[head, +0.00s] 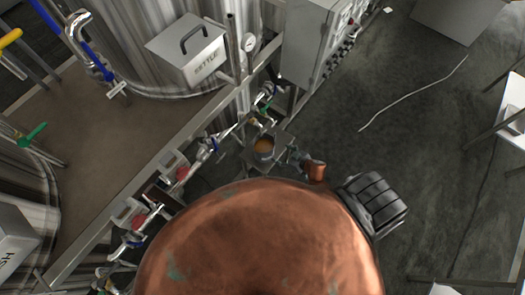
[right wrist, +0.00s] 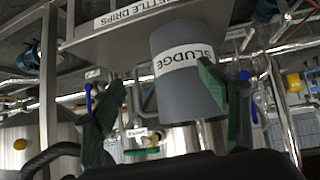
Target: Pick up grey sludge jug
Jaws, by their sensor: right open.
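The grey sludge jug (right wrist: 185,85) shows in the right wrist view as a grey cylinder with a white label reading SLUDGE. It lies ahead of my right gripper (right wrist: 160,92), which is open and empty. The jug is right of the middle between the fingers, and the right finger overlaps its lower right side. In the head view the jug (head: 263,149) is small, with orange-brown inside, on a small grey stand. My left gripper is not in view.
A grey plate (right wrist: 140,30) labelled KETTLE DRIPS is close by the jug. Pipes and valves (head: 205,150) run along the tank platform (head: 110,120) at left. A grey control cabinet (head: 308,40) stands behind. The floor (head: 430,120) at right is mostly open, with a pale hose (head: 410,95).

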